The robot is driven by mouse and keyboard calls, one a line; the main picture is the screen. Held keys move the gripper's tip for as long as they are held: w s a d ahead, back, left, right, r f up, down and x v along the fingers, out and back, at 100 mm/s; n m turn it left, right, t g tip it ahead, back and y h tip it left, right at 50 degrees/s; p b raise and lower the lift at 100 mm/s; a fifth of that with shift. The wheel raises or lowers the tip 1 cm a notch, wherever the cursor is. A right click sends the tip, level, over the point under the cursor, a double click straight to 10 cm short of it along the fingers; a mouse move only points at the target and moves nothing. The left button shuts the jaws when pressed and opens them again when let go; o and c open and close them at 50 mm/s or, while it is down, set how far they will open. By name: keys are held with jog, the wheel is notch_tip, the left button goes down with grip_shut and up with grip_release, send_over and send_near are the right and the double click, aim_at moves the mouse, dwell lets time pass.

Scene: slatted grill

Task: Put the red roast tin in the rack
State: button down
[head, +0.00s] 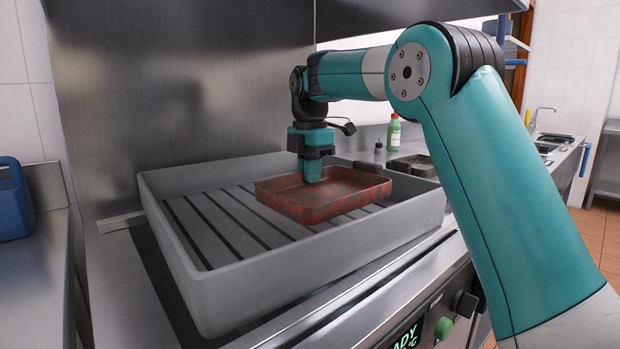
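The red roast tin (318,207) is a shallow, mottled red rectangular pan. It is within the walls of the grey slatted rack (250,278), towards its right half. I cannot tell whether the tin rests on the slats or hangs just above them. My gripper (313,172) points down at the tin's far wall, with a teal finger in front of that wall, inside the tin. The other finger is hidden, so I cannot tell whether the gripper is closed on the wall.
Dark slats (205,222) show bare on the rack's left. A steel panel (190,90) stands behind it. Control knobs (465,303) line the front. A blue container (12,200) is far left.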

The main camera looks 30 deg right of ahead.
jog(key=shift+f, duration=0.55)
jog(key=c, duration=1.3)
grip_release()
notch_tip(320, 180, up, 13)
jog(key=p, duration=0.5)
jog(key=shift+r, duration=0.1)
